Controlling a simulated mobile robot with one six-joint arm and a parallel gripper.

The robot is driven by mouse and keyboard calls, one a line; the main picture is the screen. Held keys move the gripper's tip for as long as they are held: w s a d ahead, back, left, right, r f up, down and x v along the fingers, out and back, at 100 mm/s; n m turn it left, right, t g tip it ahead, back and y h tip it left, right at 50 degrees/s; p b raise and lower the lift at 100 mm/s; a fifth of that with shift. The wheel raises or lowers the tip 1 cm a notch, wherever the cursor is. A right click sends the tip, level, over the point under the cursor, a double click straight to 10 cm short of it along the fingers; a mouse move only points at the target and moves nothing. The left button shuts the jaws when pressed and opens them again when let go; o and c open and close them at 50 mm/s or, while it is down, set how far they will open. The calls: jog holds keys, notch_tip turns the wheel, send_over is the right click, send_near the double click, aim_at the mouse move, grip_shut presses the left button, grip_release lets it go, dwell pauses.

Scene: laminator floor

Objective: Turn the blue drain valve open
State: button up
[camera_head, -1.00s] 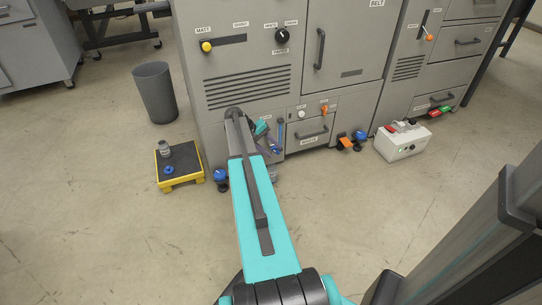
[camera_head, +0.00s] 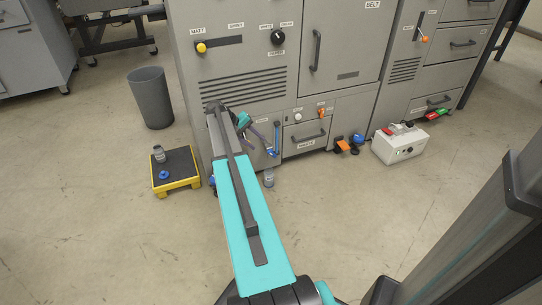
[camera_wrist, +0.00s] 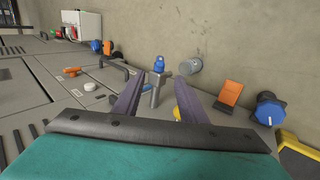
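The blue drain valve (camera_wrist: 158,65) shows in the wrist view as a blue part on a grey metal fitting, beyond and between my fingers. In the head view, blue parts (camera_head: 276,138) show at the lower cabinet front beside my fingers; which of them is the handle is hard to tell. My gripper (camera_wrist: 156,100) has its two purple fingers spread apart, with the metal fitting in the gap. I cannot tell whether either finger touches it. My arm hides part of the cabinet in the head view.
A grey bottle (camera_head: 268,178) stands on the floor close to the valve. A blue knob (camera_wrist: 268,108) and an orange pedal (camera_wrist: 228,95) lie to the right in the wrist view. A yellow-edged black platform (camera_head: 175,170) stands left of my arm.

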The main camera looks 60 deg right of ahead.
aim_at(268, 151)
jog(key=b+x, duration=0.4)
jog(key=x, duration=0.9)
jog(key=shift+b, duration=0.4)
